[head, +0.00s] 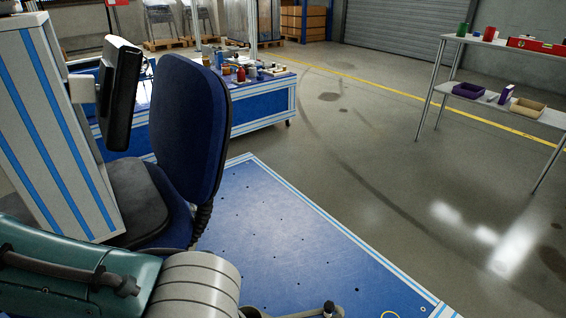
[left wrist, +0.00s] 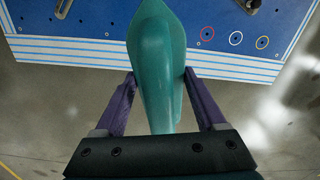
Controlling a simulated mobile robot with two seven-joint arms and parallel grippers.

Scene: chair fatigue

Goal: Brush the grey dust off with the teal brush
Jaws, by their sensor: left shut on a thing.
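In the left wrist view my left gripper (left wrist: 160,74) is shut on a smooth teal piece, the teal brush (left wrist: 158,45), with a purple finger on each side. The brush's bristles are not visible. It hangs over the blue platform's striped edge and the floor. In the head view a blue office chair (head: 188,120) stands on the blue platform (head: 275,235). Its seat (head: 137,195) looks dark grey over much of its top; I cannot tell if this is the grey dust. The left gripper and brush are outside the head view. My right gripper is in neither view.
A white, blue-striped housing (head: 55,125) with a black monitor (head: 122,95) stands close left of the chair. A blue workbench (head: 262,100) with tools is behind. A metal shelf (head: 500,100) stands right.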

